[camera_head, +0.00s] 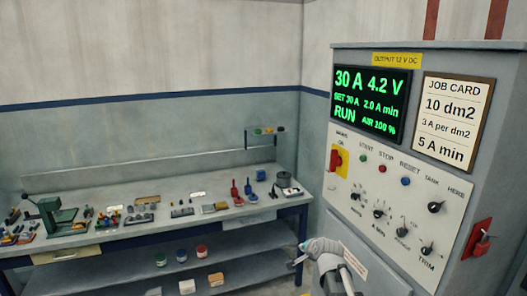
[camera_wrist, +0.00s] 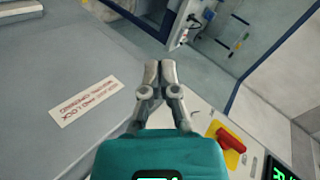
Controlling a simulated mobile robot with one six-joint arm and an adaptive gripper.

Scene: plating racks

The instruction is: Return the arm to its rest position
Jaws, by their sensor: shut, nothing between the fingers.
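My gripper (camera_wrist: 160,70) shows in the wrist view with its two fingers together, shut and empty. It is close to the grey cabinet front, beside a white warning label (camera_wrist: 87,102). In the head view my arm shows at the bottom, in front of the lower part of the power supply cabinet (camera_head: 345,225). The fingers point left there, toward the workbench side. The rest of my arm is cut off by the frame.
The cabinet panel carries a red switch on a yellow plate (camera_head: 337,158), several knobs, a green display (camera_head: 370,98) reading RUN and a job card (camera_head: 450,118). A workbench (camera_head: 150,235) with tools and small parts stands at the left. Floor shows between bench and cabinet.

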